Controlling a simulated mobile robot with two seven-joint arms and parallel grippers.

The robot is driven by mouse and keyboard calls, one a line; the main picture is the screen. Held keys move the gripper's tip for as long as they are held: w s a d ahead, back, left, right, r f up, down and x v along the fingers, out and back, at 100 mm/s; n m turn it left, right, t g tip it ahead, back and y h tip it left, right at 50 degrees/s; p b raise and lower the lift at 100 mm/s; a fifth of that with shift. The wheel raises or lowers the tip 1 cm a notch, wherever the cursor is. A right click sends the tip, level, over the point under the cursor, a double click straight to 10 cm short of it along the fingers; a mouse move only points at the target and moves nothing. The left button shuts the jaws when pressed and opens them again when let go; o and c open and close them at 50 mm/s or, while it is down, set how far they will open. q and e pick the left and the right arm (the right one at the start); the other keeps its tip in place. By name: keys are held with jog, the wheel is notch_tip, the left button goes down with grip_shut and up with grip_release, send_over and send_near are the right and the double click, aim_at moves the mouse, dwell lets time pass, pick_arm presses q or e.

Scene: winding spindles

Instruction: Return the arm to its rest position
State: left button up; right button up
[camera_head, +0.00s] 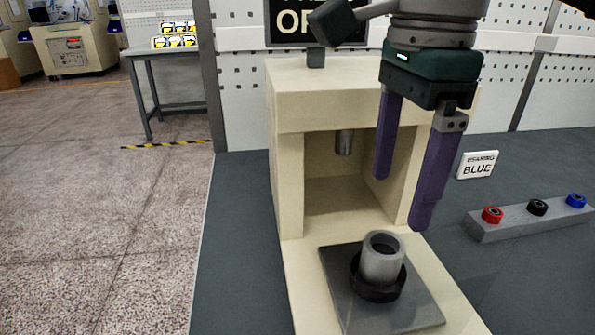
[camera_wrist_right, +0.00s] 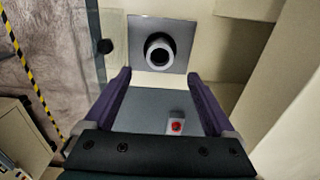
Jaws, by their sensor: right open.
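My right gripper (camera_head: 401,200) hangs open and empty in front of the cream press (camera_head: 292,185), its purple fingers pointing down and apart. It is above and slightly right of a grey hollow cylinder (camera_head: 380,262), which stands upright inside a black ring (camera_head: 377,290) on a grey plate (camera_head: 340,290). In the right wrist view the gripper (camera_wrist_right: 159,76) also shows open with nothing between its fingers. The plate (camera_wrist_right: 138,30) and the black ring (camera_wrist_right: 148,45) show beyond the fingertips there. My left gripper is not in view.
A grey block (camera_head: 530,222) with red (camera_head: 492,214), black (camera_head: 537,207) and blue (camera_head: 576,200) pieces lies right of the press. A sign reading "BLUE" (camera_head: 477,165) stands behind it. The dark table (camera_head: 240,250) is clear left of the press.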

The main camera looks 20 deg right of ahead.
jog(key=shift+r, duration=1.15)
